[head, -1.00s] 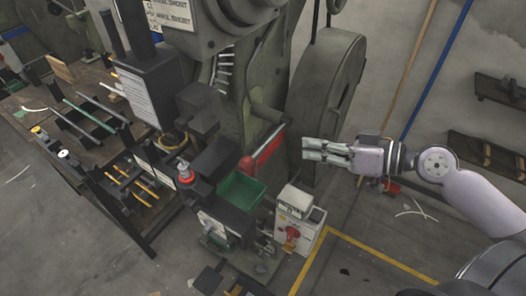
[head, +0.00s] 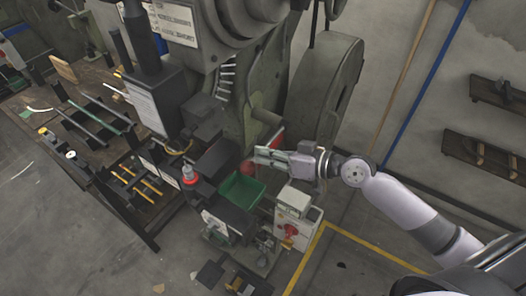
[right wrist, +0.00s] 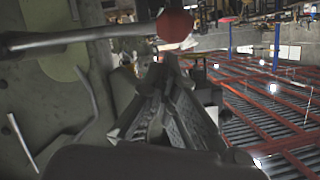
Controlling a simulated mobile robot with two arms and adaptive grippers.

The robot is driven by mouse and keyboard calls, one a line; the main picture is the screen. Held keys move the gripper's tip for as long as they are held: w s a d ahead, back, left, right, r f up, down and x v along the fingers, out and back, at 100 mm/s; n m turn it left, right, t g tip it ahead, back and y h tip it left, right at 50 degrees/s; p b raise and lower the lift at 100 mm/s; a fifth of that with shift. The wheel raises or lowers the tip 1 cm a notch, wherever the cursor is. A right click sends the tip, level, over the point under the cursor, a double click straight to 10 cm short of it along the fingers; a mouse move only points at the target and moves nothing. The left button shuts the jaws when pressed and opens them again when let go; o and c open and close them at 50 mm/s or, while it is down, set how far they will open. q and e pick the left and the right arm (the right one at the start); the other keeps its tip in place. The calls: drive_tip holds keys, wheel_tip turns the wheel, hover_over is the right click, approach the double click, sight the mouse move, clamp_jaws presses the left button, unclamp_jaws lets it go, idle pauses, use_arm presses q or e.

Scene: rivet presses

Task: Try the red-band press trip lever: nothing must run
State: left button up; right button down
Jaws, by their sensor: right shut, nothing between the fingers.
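The red-band press (head: 235,95) is a large grey-green machine in the middle of the head view. Part of a red band (head: 278,137) shows on its side, behind my right gripper. The trip lever ends in a red ball knob (head: 247,167); in the right wrist view the knob (right wrist: 175,27) sits on a grey rod (right wrist: 80,37) coming from the left. My right gripper (head: 258,154) is shut and empty, its fingertips close beside the knob. In the wrist view the fingertips (right wrist: 165,68) lie just below the knob; I cannot tell whether they touch. My left gripper is not in view.
A green bin (head: 241,190) sits below the knob. A pale control box (head: 293,203) with a red switch stands right of it, and a red button (head: 189,173) left. A flywheel (head: 325,90) rises behind my right arm. A tool bench (head: 95,125) fills the left.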

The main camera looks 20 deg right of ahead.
drive_tip(key=shift+a+f, duration=0.3)
drive_tip(key=shift+f, duration=0.2)
drive_tip(key=shift+w, duration=0.1)
wheel_tip(320, 180, down, 8)
drive_tip(key=n+h+b, duration=0.1)
drive_tip(key=n+b, duration=0.1)
drive_tip(key=b, duration=0.4)
drive_tip(key=shift+s+n+t, duration=0.25)
drive_tip(key=shift+n+t, duration=0.15)
drive_tip(key=shift+a, duration=0.15)
